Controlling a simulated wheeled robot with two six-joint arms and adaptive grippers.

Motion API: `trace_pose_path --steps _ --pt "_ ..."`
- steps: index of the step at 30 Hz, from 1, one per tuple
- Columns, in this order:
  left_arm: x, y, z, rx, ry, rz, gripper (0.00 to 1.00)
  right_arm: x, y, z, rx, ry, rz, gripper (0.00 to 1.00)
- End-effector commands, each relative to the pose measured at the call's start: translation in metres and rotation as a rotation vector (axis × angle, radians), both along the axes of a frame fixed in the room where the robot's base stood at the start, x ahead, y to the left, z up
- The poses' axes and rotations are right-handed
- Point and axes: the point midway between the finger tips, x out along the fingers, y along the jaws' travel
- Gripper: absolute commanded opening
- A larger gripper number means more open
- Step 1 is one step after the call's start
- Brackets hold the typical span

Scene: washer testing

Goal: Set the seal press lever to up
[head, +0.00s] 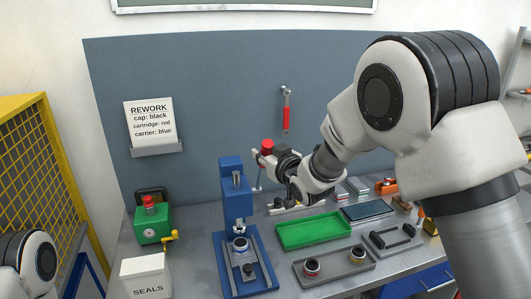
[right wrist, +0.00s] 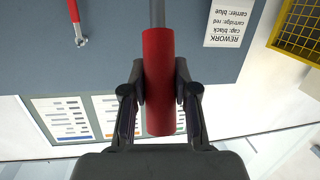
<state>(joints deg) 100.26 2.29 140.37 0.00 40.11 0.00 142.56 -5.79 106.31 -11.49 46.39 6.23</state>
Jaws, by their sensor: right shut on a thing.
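The blue seal press (head: 236,195) stands on the bench left of centre in the head view. Its lever has a red grip (head: 267,146) at its upper end, level with or a little above the top of the press and to its right. In the right wrist view the red grip (right wrist: 158,110) and part of the grey lever rod (right wrist: 157,13) show. My right gripper (right wrist: 160,85) is shut around the red grip, one finger on each side. My arm partly hides the lever's surroundings. My left gripper is out of view; only part of that arm shows at bottom left.
A green tray (head: 313,232) and a grey tray (head: 334,265) with round parts lie right of the press. A green box with a red button (head: 150,222) and a SEALS bin (head: 147,278) stand left. A yellow mesh cage (head: 38,150) is at far left.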

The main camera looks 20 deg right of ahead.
Motion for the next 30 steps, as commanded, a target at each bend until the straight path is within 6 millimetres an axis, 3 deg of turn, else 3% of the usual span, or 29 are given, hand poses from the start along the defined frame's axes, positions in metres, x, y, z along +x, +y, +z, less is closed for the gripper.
trace_pose_path --steps 2,3,5,17,30 --pt "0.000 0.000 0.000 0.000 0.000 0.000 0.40 0.002 0.000 0.007 0.004 -0.016 -0.001 0.00" --pt "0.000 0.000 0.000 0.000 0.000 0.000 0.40 0.002 0.000 0.007 0.004 -0.016 -0.001 0.39" --pt "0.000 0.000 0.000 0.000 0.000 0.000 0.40 0.001 0.000 0.006 0.004 -0.015 -0.001 0.55" --pt "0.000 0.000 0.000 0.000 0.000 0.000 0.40 -0.008 -0.002 0.005 0.003 -0.008 0.000 0.55" --pt "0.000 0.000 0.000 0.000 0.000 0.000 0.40 -0.103 -0.021 0.019 0.003 -0.009 0.000 0.55"
